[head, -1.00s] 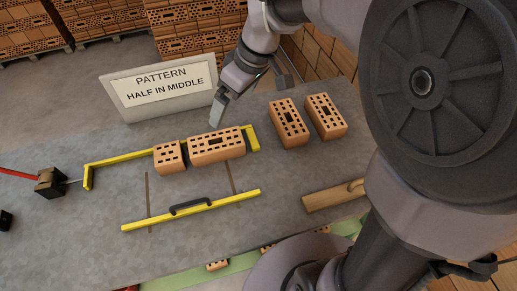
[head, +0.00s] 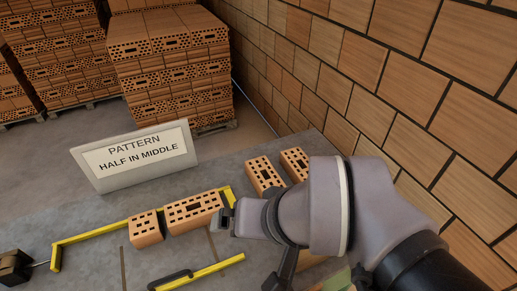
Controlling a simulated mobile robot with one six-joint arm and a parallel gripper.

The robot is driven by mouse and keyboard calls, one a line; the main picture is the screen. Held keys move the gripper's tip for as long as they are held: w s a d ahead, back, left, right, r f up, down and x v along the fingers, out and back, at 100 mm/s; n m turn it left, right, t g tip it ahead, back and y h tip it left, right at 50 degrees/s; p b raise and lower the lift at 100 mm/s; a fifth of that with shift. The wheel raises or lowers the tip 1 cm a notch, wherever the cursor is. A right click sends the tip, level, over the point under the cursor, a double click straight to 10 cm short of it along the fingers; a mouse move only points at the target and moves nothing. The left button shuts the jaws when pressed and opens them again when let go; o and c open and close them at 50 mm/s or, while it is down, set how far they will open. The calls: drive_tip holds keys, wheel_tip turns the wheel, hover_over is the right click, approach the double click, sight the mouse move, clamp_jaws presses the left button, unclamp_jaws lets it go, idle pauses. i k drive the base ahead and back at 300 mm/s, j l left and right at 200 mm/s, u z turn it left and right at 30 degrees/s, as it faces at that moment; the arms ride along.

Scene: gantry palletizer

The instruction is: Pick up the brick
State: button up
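Two whole orange bricks with holes stand at the right of the grey table: one brick (head: 264,175) and a farther brick (head: 295,162), partly covered by my arm. Another whole brick (head: 193,211) and a half brick (head: 145,229) sit side by side along the yellow frame (head: 92,235). My gripper (head: 228,214) shows at the right end of the brick by the frame, in front of the frame's corner. I cannot tell whether it touches that brick. Its fingers are small and partly hidden by the wrist, so its opening does not show.
A sign (head: 135,156) reading "PATTERN HALF IN MIDDLE" stands behind the frame. A yellow bar with a black handle (head: 170,279) lies at the front. A dark block (head: 14,266) is at the left. Stacked brick pallets (head: 170,65) and a wall (head: 370,75) are behind.

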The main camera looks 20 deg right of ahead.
sight(294, 160)
drive_tip(key=z, duration=0.85)
